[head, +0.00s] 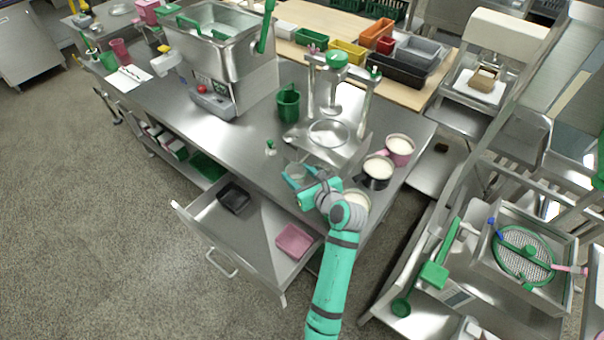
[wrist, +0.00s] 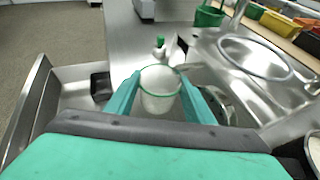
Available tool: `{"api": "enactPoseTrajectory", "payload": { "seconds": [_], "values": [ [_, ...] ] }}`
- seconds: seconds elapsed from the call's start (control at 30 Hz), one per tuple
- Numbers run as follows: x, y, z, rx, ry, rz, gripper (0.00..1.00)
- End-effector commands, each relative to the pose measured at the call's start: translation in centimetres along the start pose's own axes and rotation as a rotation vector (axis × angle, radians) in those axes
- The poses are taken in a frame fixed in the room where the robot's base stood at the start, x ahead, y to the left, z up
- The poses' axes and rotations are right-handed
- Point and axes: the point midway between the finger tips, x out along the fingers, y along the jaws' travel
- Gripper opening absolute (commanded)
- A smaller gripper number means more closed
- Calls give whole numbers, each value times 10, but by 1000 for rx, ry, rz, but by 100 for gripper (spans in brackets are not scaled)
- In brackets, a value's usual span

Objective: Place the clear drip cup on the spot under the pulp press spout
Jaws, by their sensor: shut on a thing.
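The clear drip cup (wrist: 159,92) has a green rim and sits upright between the two fingers of my gripper (wrist: 160,98) in the wrist view. My gripper is shut on it. In the head view the cup (head: 297,172) shows beside my gripper (head: 294,178), over the front edge of the steel table. The pulp press (head: 335,100) stands just behind, with a green knob on top and a round steel basin (head: 328,133) in its base. The cup is in front of the press, apart from the basin. The spout and the spot under it are not clearly visible.
A small green-capped bottle (head: 270,148) stands left of the cup. An open drawer (head: 235,230) sticks out below my arm.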

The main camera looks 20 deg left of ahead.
Motion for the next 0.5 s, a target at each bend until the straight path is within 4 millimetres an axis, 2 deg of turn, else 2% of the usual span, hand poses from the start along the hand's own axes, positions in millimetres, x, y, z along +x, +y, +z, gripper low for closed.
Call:
{"api": "enactPoseTrajectory", "payload": {
  "seconds": [0.1, 0.2, 0.5],
  "values": [
    [6, -19, 4, 1, 0, -3, 27],
    [10, -17, -8, 3, 2, -1, 27],
    [11, -18, -11, 1, 0, -2, 27]
  ]
}}
